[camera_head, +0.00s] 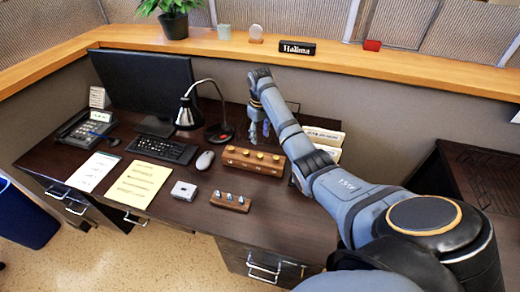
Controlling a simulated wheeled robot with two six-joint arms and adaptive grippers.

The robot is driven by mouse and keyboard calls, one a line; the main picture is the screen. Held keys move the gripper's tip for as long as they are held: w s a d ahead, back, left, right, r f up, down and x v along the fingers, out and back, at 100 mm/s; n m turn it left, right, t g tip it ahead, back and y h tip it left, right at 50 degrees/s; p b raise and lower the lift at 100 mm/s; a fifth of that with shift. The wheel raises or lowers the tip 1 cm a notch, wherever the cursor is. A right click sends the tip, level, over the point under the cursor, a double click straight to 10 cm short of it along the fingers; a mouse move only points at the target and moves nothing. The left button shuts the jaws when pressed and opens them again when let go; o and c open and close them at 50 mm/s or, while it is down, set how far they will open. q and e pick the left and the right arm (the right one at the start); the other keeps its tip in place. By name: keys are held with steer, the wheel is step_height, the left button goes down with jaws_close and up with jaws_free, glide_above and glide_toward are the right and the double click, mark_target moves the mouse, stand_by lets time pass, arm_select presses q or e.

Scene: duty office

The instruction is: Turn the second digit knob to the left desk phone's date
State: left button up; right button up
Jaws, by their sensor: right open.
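A wooden block with several brass-coloured knobs (253,160) sits on the dark desk, right of the mouse. A smaller wooden block with silver knobs (231,202) lies in front of it. I cannot read digits on either block. The desk phone (87,128) is at the far left of the desk; its display is too small to read. My right gripper (260,136) hangs open, fingers down, above or just behind the brass-knob block. I cannot tell whether it touches a knob. My left gripper is not in view.
A lamp (189,111) and a black-based stand (219,133) are left of my right gripper. A monitor (146,84), keyboard (162,149), mouse (205,160), papers (139,184) and a small grey box (184,190) occupy the left. The desk's front right is clear.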

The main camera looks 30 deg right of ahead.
glide_above(260, 155)
step_height(260, 155, down, 5)
steer(key=shift+s+r, duration=0.15)
step_height(260, 155, down, 4)
steer(key=shift+f, duration=0.6)
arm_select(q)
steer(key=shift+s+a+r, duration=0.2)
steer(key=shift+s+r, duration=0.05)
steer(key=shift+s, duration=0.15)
arm_select(e)
steer(key=shift+c, duration=0.4)
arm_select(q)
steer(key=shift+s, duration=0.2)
arm_select(e)
jaws_close()
